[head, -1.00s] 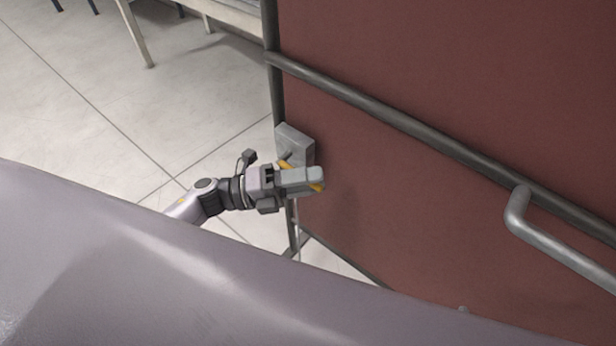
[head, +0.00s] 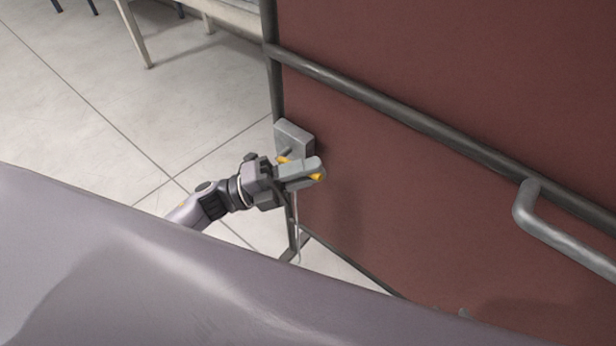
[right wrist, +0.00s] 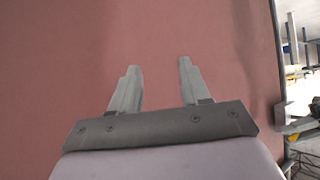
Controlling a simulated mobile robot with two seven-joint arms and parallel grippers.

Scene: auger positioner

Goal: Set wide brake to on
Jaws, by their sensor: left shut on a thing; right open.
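A grey brake box (head: 294,137) is mounted at the lower left edge of the red panel (head: 450,200). A yellow lever (head: 284,159) shows beside the box and between my fingers; most of it is hidden by them. My left gripper (head: 320,170) is shut on this yellow lever, just below and in front of the box. Which setting the brake is in, I cannot tell. My right gripper (right wrist: 158,66) is open and empty in the right wrist view, facing the red panel. The box also shows at that view's right edge (right wrist: 292,114).
A dark rail (head: 400,115) crosses the panel, with a grey bent handle (head: 560,235) at the right. A table (head: 136,36) stands at the upper left. The tiled floor (head: 100,110) left of the panel is clear.

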